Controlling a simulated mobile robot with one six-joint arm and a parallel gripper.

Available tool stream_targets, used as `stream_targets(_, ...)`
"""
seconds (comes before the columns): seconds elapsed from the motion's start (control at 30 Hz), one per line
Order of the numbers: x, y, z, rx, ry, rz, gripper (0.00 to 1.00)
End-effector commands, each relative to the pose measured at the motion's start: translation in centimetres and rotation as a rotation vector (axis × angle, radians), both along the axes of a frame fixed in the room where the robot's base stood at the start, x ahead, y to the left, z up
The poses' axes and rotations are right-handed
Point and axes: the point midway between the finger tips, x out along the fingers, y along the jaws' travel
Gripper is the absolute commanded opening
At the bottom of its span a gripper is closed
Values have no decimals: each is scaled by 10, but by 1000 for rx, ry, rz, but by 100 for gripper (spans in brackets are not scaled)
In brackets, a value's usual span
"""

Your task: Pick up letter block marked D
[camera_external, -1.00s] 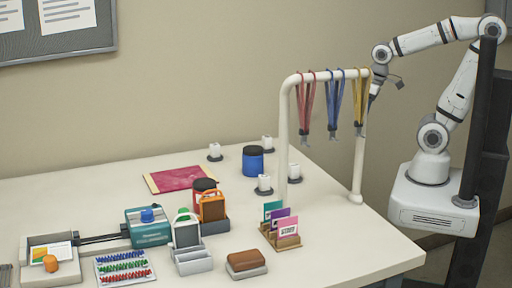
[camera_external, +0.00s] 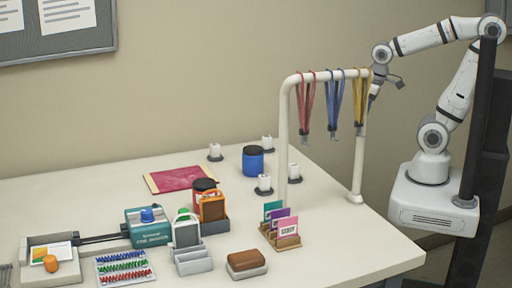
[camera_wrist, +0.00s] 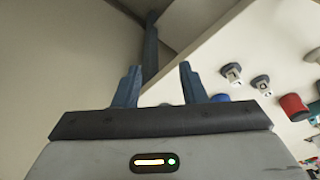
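Several small white blocks stand on dark round bases on the table: one at the back left (camera_external: 215,150), one at the back (camera_external: 267,142), one in front (camera_external: 264,183) and one near the rack (camera_external: 294,170). Their letters are too small to read, so I cannot tell which is D. The wrist view shows white blocks at the right, one nearer the middle (camera_wrist: 232,72) and another beside it (camera_wrist: 262,85). My gripper (camera_wrist: 160,70) is open and empty. In the external view my gripper (camera_external: 387,88) is raised behind the lanyard rack, apart from the blocks.
A white rack (camera_external: 284,130) with red, blue and yellow lanyards stands between my arm and the blocks. A blue jar (camera_external: 253,163) stands among the blocks. A red jar (camera_external: 203,185), a laminator (camera_external: 150,232) and a card holder (camera_external: 283,240) are further forward.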

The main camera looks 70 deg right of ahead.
Motion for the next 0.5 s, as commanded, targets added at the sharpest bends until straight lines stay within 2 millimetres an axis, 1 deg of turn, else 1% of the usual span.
stream_targets(0.03,0,0,0,0,0,0,42)
stream_targets(0.17,0,0,0,0,0,0,53)
stream_targets(0.4,1,1,1,0,1,3,53)
stream_targets(0.47,6,3,3,0,4,13,53)
stream_targets(0.5,12,5,4,-1,9,25,53)
